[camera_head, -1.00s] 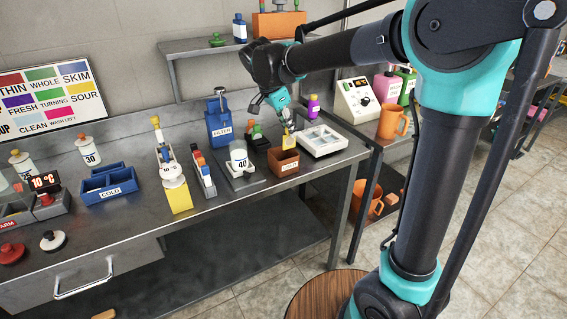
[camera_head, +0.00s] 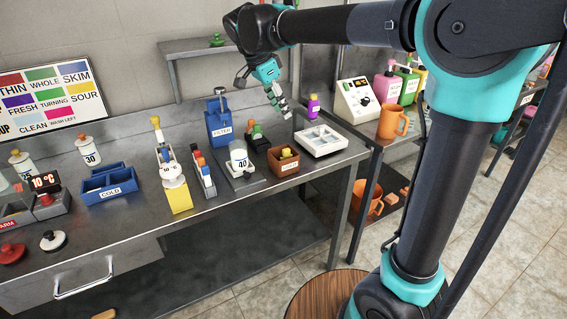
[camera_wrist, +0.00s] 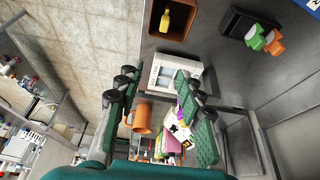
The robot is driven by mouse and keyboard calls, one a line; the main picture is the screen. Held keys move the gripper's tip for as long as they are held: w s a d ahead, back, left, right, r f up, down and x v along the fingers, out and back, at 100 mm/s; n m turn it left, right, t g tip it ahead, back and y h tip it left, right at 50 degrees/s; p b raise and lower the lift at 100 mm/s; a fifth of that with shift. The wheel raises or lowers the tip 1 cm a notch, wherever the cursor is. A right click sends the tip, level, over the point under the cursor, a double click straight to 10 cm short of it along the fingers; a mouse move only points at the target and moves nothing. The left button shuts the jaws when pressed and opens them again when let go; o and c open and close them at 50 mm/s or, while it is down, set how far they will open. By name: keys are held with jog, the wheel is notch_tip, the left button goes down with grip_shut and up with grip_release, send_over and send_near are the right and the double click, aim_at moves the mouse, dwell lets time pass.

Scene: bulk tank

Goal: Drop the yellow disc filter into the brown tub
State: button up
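The brown tub (camera_head: 284,166) stands near the front right edge of the steel bench and carries a white label. The yellow disc filter (camera_head: 287,154) is inside it, its top showing above the rim. In the wrist view the brown tub (camera_wrist: 181,22) is at the top, with the yellow filter (camera_wrist: 165,18) inside it, apart from my fingers. My gripper (camera_head: 281,108) is above and behind the tub, raised clear of it. In the wrist view my gripper's fingers (camera_wrist: 155,105) are spread wide with nothing between them.
A white divided tray (camera_head: 321,141) is right of the tub. A stand with a white jar marked 40 (camera_head: 240,160) is to its left. A blue filter holder (camera_head: 219,122) stands behind. An orange mug (camera_head: 393,121) is on the side table.

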jog(key=v, duration=0.3)
jog(key=shift+s+a+r, duration=0.1)
jog(key=shift+r, duration=0.2)
jog(key=d+f+n+y, duration=0.1)
jog(key=d+f+n, duration=0.2)
jog(key=d+f, duration=0.75)
jog(key=s+d+f+n+t+y, duration=0.1)
jog(key=s+d+f+n, duration=0.7)
jog(key=s+d+f, duration=0.8)
notch_tip(320, 180, down, 4)
jog(key=shift+s+d+f+t+y, duration=0.1)
jog(key=shift+s+d+t+y, duration=0.35)
jog(key=shift+y, duration=0.35)
jog(key=shift+w+a, duration=0.1)
jog(key=shift+w, duration=0.05)
